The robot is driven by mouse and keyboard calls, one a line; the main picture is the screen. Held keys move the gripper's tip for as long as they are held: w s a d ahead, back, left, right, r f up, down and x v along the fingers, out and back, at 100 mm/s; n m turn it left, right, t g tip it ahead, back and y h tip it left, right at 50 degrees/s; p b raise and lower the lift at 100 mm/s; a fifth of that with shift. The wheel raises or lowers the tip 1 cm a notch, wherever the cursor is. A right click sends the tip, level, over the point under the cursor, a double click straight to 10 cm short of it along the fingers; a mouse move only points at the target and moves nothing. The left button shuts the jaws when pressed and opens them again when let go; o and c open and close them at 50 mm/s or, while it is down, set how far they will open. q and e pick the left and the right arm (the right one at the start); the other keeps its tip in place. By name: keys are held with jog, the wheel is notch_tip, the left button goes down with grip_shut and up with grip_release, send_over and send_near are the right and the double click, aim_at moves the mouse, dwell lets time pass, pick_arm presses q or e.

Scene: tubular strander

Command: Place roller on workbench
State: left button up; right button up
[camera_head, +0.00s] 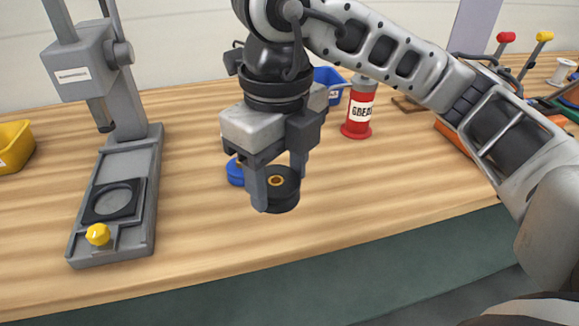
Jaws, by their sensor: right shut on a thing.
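A black roller (284,194) with a brass-coloured centre is between the fingers of my right gripper (278,186). My right gripper is shut on it, fingers pointing down. The roller appears over the front half of the wooden workbench (205,245); I cannot tell whether it touches the top. My left gripper is not in view.
A grey press (140,170) with a yellow knob (98,234) stands at left. A blue round thing (235,173) sits behind the right gripper. A red grease can (359,108), a blue bin (330,82) and a yellow bin (14,146) stand farther back. The front middle is clear.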

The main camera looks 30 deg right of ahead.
jog(key=w+d+f, duration=0.2)
jog(key=d, duration=0.1)
jog(key=w+d+f, duration=0.2)
jog(key=d+f, duration=0.1)
jog(key=w+d+f, duration=0.3)
jog(key=d, duration=0.1)
jog(key=shift+f+p, duration=0.25)
jog(key=shift+p, duration=0.15)
jog(key=f, duration=0.3)
jog(key=shift+w+d+p, duration=0.15)
jog(key=shift+d+p, duration=0.15)
jog(key=shift+d, duration=0.05)
jog(key=shift+f, duration=0.5)
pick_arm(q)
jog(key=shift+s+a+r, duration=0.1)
pick_arm(e)
jog(key=shift+f, duration=0.25)
jog(key=o, duration=1.3)
jog(key=shift+o, duration=0.5)
